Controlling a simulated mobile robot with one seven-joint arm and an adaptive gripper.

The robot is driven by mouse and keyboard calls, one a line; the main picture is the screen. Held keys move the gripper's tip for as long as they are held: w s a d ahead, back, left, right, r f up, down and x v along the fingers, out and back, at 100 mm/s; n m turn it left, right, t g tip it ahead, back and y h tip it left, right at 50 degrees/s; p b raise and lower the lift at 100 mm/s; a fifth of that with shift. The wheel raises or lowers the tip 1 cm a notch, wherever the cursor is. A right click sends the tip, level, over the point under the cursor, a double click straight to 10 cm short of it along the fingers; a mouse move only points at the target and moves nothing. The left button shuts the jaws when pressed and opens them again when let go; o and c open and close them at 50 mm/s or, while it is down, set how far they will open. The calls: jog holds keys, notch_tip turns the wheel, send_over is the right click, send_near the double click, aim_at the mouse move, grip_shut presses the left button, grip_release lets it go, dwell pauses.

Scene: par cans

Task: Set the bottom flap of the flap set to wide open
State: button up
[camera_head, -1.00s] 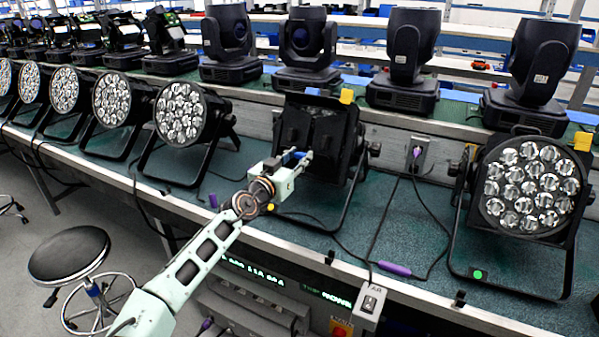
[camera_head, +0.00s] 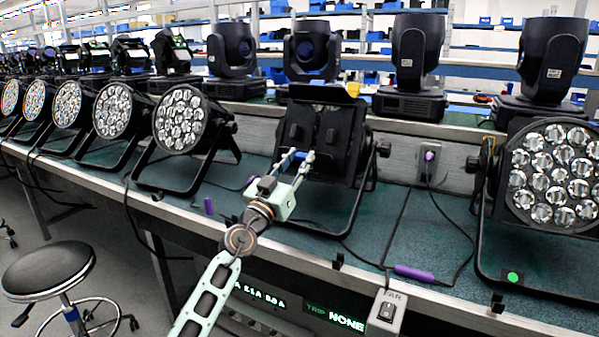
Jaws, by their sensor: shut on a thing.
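The flap set (camera_head: 345,140) is the black square assembly on the front of the par can in the middle of the bench. Its top flap (camera_head: 325,94) stands out along the upper edge. My gripper (camera_head: 296,160) is at the lower left of the flap set, with its fingers pointing up at it. It is shut on the bottom flap, whose held part is mostly hidden by the fingers. The bottom flap's exact angle is hard to make out, dark against dark.
Par cans with round lens faces stand to the left (camera_head: 180,122) and right (camera_head: 553,172). Moving-head lights (camera_head: 417,65) line the shelf behind. A purple-handled tool (camera_head: 413,273) and cables lie on the bench (camera_head: 400,235). A stool (camera_head: 48,268) stands at lower left.

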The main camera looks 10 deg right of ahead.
jog(key=shift+s+a+f+t+h+b, duration=0.2)
jog(key=shift+t+h+b, duration=0.25)
jog(key=shift+b, duration=0.5)
jog(key=o, duration=1.1)
jog(key=shift+o, duration=0.2)
jog(key=v, duration=1.2)
jog(key=shift+d, duration=0.1)
